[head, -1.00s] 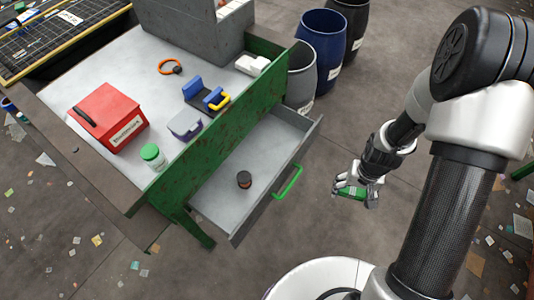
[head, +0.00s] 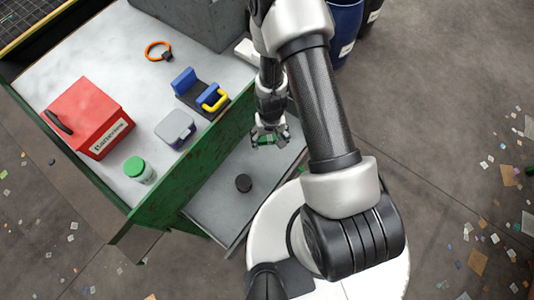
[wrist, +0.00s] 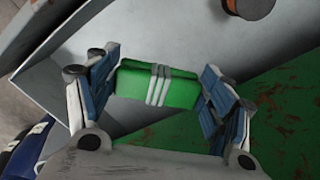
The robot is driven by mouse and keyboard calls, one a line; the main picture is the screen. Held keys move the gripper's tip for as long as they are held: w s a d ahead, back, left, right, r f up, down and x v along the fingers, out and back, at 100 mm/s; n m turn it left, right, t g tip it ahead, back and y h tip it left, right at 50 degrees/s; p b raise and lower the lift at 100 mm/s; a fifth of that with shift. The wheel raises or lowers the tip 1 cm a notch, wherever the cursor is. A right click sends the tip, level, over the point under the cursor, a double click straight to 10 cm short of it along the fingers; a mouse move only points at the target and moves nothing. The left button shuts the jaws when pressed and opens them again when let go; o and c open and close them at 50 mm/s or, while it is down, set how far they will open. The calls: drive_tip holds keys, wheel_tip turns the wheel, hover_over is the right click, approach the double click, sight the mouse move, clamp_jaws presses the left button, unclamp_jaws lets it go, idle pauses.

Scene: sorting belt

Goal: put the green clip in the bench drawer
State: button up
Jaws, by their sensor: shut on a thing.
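The green clip (wrist: 160,84), with pale stripes across its middle, is held between the two fingers of my gripper (wrist: 160,95) in the wrist view. In the head view, my gripper (head: 269,137) is over the far part of the open bench drawer (head: 212,208), and a little of the green clip (head: 265,141) shows between its fingers. The drawer is grey inside and also shows below the gripper in the wrist view. A small dark round jar (head: 243,183) stands in the drawer. My arm hides the drawer's right end and most of its handle.
On the bench top (head: 95,55) are a red box (head: 88,115), a green-lidded jar (head: 138,169), a grey case (head: 175,129), a blue clamp-like fixture (head: 190,86) and an orange ring (head: 158,50). A blue barrel (head: 345,25) stands behind. The drawer floor around the dark jar is clear.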

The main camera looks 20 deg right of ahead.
sight(270, 157)
wheel_tip(270, 157, down, 13)
drive_tip(key=b, duration=0.3)
drive_tip(key=shift+r, duration=0.1)
drive_tip(key=shift+f+b, duration=0.2)
drive_tip(key=shift+b, duration=0.2)
drive_tip(key=o, duration=0.9)
drive_tip(key=shift+r, duration=0.1)
